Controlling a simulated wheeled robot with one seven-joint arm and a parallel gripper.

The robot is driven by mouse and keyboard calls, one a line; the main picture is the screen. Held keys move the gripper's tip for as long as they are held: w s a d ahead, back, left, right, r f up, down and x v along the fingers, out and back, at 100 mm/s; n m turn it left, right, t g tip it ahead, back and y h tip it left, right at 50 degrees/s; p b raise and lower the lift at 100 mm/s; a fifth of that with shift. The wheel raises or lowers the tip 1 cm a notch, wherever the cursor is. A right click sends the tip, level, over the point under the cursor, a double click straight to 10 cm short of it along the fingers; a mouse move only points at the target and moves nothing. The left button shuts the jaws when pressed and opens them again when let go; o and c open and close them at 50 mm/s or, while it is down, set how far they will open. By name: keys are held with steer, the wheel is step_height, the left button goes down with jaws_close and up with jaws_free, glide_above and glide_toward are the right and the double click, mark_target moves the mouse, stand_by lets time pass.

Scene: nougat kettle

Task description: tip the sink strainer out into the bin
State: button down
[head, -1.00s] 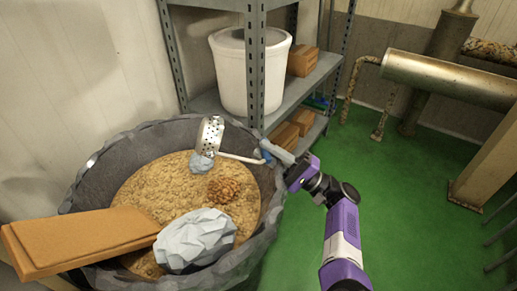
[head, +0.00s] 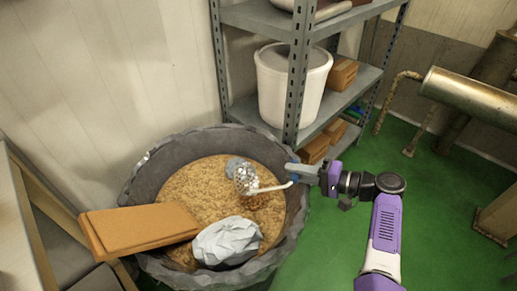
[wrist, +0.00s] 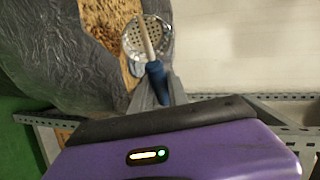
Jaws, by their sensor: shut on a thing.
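The sink strainer (head: 245,180) is a shiny perforated metal cup on a pale handle with a blue grip. It is over the bin (head: 152,185), a wide dark grey tub with a ragged rim, filled with brown crumbly stuff. My gripper (head: 298,171) is at the bin's right rim, shut on the blue grip. In the wrist view the gripper (wrist: 156,88) holds the grip, with the perforated cup (wrist: 147,38) beyond. I cannot tell whether anything is in the cup. A small grey lump (head: 235,165) shows just behind it; a brown lump (head: 260,201) is partly hidden below the handle.
A crumpled pale lump (head: 226,241) and an orange-brown board (head: 140,228) lie at the bin's front; the board overhangs the left rim. A metal shelf (head: 345,105) with a white bucket (head: 290,85) and boxes stands behind.

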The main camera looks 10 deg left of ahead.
step_height(320, 180, up, 2)
steer(key=n+h+p, duration=0.1)
steer(key=h+p, duration=0.2)
steer(key=p, duration=0.2)
steer(key=shift+g+p, duration=0.3)
steer(key=h+p, duration=0.2)
steer(key=p, duration=0.1)
steer(key=r+n+h+p, duration=0.1)
steer(key=h+p, duration=0.1)
steer(key=p, duration=0.1)
steer(key=shift+a+r+p, duration=0.1)
steer(key=shift+r+p, duration=0.1)
steer(key=shift+p, duration=0.15)
steer(key=h+p, duration=0.1)
steer(key=p, duration=0.1)
steer(key=r+h+p, duration=0.1)
steer(key=h+p, duration=0.1)
steer(key=shift+n+h+p, duration=0.3)
steer(key=shift+n, duration=0.1)
steer(key=shift+r+h+p, duration=0.25)
steer(key=shift+h+p, duration=0.5)
steer(key=shift+h, duration=0.15)
steer(key=shift+w+f+n+h, duration=0.1)
steer(key=shift+n+h, duration=0.2)
steer(key=shift+h, duration=0.3)
steer(key=shift+g, duration=0.3)
